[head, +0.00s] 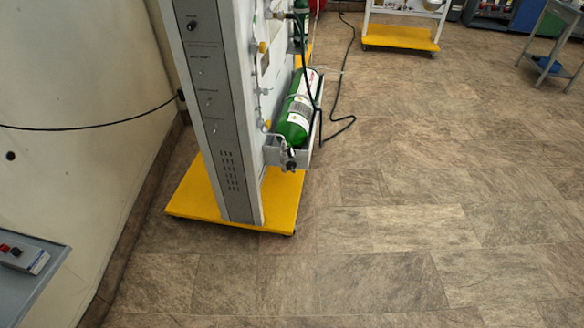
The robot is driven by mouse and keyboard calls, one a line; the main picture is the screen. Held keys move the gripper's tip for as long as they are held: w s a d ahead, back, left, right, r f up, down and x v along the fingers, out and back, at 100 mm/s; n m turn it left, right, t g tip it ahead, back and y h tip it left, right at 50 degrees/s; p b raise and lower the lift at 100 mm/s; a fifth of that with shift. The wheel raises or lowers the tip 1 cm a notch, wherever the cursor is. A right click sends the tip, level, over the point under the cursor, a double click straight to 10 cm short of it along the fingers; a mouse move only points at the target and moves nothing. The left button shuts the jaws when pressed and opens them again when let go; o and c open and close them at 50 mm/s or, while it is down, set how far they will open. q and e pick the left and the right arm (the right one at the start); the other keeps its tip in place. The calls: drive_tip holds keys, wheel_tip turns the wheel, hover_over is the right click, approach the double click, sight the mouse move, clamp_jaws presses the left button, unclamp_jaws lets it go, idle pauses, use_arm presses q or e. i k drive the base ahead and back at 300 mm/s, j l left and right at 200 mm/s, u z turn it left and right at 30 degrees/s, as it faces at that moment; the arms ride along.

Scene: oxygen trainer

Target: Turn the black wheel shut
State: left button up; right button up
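The oxygen trainer (212,110) is a tall grey panel stand left of centre, seen from above and end-on. A green oxygen cylinder (296,118) with a white label lies in a bracket on its right side. A small dark fitting (290,164) sits at the cylinder's near end. It is too small to tell whether it is the black wheel, or how far it is turned. Part of a second green cylinder (301,22) shows higher up at the top edge. Neither of my grippers is in view.
The trainer stands on a yellow base (275,205). A black hose (335,100) lies on the floor to its right. A grey table (30,275) with a small box is at lower left, near the wall. Another yellow-based stand (402,37) is at the back. The tiled floor is clear at front and right.

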sight(291, 165)
drive_tip(key=i+j, duration=0.1)
drive_tip(key=i, duration=0.7)
drive_tip(key=i+j, duration=0.1)
drive_tip(key=i, duration=0.7)
